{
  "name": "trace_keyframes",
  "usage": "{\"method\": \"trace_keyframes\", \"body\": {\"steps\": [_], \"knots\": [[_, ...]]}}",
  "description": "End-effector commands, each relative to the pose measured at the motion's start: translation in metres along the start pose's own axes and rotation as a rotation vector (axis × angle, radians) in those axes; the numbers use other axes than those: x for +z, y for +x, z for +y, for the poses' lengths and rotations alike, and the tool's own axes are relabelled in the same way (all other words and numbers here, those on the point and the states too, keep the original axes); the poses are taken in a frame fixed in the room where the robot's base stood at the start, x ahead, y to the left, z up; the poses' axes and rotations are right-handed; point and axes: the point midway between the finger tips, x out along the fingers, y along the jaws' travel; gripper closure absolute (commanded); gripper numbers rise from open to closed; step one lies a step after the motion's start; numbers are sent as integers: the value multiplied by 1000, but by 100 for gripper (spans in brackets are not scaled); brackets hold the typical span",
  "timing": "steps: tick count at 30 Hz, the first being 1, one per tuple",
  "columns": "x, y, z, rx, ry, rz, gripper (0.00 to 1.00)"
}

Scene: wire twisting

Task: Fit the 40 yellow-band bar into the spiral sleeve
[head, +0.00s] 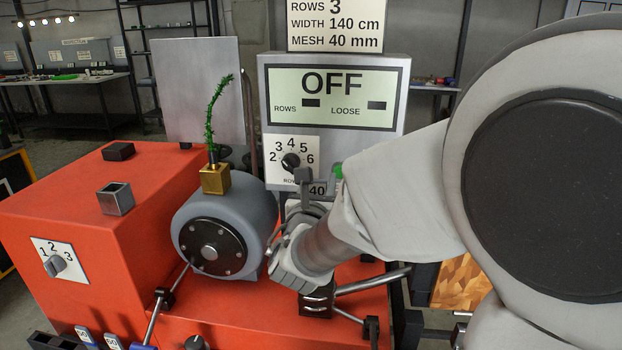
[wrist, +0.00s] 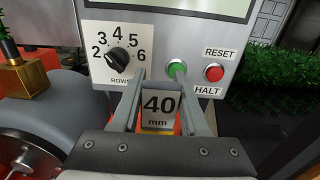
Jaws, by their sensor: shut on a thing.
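My gripper (wrist: 161,84) is shut on the 40 bar, whose white "40 mm" tag (wrist: 158,107) shows between the two fingers in the wrist view. My arm covers most of the area below. The spiral sleeve cannot be made out, so I cannot tell how the bar sits relative to it.
The grey drum (head: 226,205) with a brass block (head: 214,179) and green wire (head: 211,120) stands left of my gripper. The control box (head: 334,130) reads OFF. Its row knob (wrist: 119,60), green button (wrist: 177,69) and red button (wrist: 214,73) lie close beyond the fingers.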

Motion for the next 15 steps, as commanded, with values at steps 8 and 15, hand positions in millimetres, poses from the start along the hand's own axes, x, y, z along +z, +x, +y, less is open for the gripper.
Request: {"method": "trace_keyframes", "body": {"steps": [8,15], "knots": [[0,-1,-1,0,2,-3,100],[-19,-1,-1,0,1,-2,100]]}}
